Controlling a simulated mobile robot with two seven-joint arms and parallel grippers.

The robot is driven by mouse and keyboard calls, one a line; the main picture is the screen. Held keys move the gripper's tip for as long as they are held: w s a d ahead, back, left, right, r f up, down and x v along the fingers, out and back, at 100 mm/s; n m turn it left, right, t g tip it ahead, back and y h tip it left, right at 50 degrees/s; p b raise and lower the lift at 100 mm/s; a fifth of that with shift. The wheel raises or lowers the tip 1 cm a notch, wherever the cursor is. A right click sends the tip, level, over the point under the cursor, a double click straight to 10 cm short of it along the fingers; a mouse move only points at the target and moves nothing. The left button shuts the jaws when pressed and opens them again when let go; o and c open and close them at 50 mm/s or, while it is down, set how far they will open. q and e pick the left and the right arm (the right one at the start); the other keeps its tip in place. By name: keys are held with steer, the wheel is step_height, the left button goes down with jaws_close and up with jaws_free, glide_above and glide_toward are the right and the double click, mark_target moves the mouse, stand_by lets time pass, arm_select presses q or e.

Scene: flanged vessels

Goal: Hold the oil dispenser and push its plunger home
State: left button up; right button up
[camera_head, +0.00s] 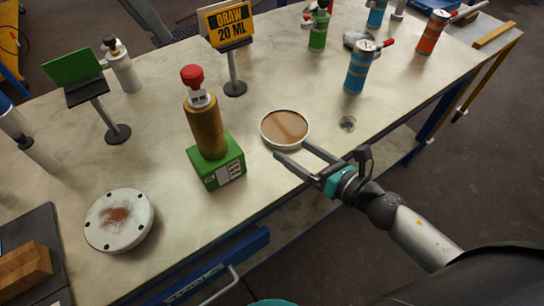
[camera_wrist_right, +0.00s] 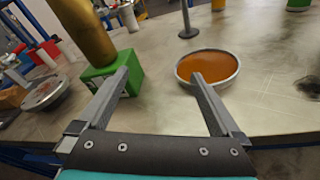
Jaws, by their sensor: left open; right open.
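The oil dispenser (camera_head: 206,126) is a gold cylinder with a white collar and a red plunger knob (camera_head: 192,76) raised on top. It stands upright on a green block (camera_head: 217,164) with a white label. In the right wrist view the gold body (camera_wrist_right: 85,28) shows at upper left, its top cut off, above the green block (camera_wrist_right: 112,80). My right gripper (camera_head: 291,149) is open and empty, to the right of the green block and beside the near edge of a round dish. Its two spread fingers also show in the wrist view (camera_wrist_right: 160,74). My left gripper is not in view.
The round dish (camera_head: 285,128) holds brown liquid. A "DRAW 20 ML" sign (camera_head: 229,24) and a green sign (camera_head: 75,66) stand behind. A white flange disc (camera_head: 120,220) lies at front left. Coloured bottles, one blue (camera_head: 358,70), stand at the back right.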

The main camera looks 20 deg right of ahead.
mark_target(208, 131)
steer(key=s+a+r+n+g+y, duration=0.1)
steer(key=s+a+r+n+y, duration=0.2)
steer(key=a+r+n+y, duration=0.35)
steer(key=shift+n+h, duration=0.45)
steer(key=shift+n, duration=0.2)
steer(key=x, duration=0.5)
steer(key=f+x, duration=0.1)
steer(key=x, duration=0.4)
steer(key=f+x, duration=0.1)
steer(key=x, duration=0.4)
steer(key=shift+w+a+f, duration=0.1)
steer(key=shift+a, duration=0.35)
steer(key=shift+c, duration=0.2)
jaws_close()
stand_by(0.4)
